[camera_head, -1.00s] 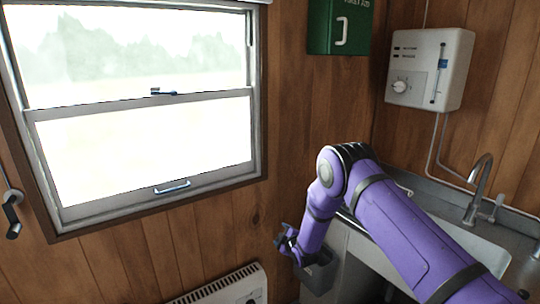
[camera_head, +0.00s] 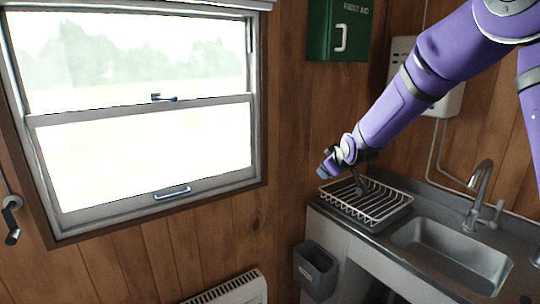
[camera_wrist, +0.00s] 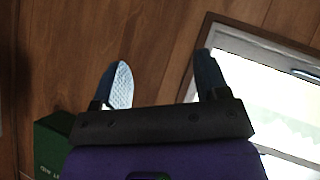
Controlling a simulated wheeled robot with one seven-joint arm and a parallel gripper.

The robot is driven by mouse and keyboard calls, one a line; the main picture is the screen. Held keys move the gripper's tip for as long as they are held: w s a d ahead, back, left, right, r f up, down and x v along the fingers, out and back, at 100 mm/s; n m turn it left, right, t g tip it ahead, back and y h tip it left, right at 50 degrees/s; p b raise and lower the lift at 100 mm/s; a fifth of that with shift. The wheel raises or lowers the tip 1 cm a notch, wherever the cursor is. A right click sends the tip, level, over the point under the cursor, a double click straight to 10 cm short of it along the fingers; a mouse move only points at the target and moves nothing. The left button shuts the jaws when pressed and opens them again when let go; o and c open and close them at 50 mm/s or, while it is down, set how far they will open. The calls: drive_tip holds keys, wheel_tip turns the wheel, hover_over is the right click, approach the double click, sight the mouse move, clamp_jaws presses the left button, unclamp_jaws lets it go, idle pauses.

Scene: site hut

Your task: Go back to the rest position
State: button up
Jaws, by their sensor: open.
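My gripper (camera_head: 328,168) is at the end of my purple arm, which reaches in from the upper right in the head view. It is in front of the wood wall, above the left end of the dish rack. In the wrist view my gripper (camera_wrist: 160,82) shows two fingers spread wide apart with nothing between them. Wood panelling lies beyond the fingers.
The window (camera_head: 140,150) fills the left; its frame (camera_wrist: 200,50) also shows in the wrist view. A green first aid box (camera_head: 340,30) hangs above. A dish rack (camera_head: 372,218), sink (camera_head: 450,250), tap (camera_head: 478,190), grey bin (camera_head: 315,270) and heater (camera_head: 228,290) stand below.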

drive_tip(key=s+d+r+m+g, duration=0.1)
drive_tip(key=s+d+r+m, duration=0.2)
drive_tip(key=s, duration=0.4)
drive_tip(key=s+d+r+g+h, duration=0.1)
drive_tip(key=s+d+r, duration=0.2)
drive_tip(key=s+r, duration=0.35)
drive_tip(key=s+d+r+m, duration=0.2)
drive_tip(key=s+r, duration=0.1)
drive_tip(key=s, duration=0.6)
drive_tip(key=s+d+m+g, duration=0.1)
drive_tip(key=s+d, duration=0.1)
drive_tip(key=s, duration=0.9)
drive_tip(key=s+d+m+g+h, duration=0.1)
drive_tip(key=s+m+g, duration=0.1)
drive_tip(key=s, duration=0.9)
drive_tip(key=shift+s+d+f+m, duration=0.3)
drive_tip(key=shift+s+d, duration=0.05)
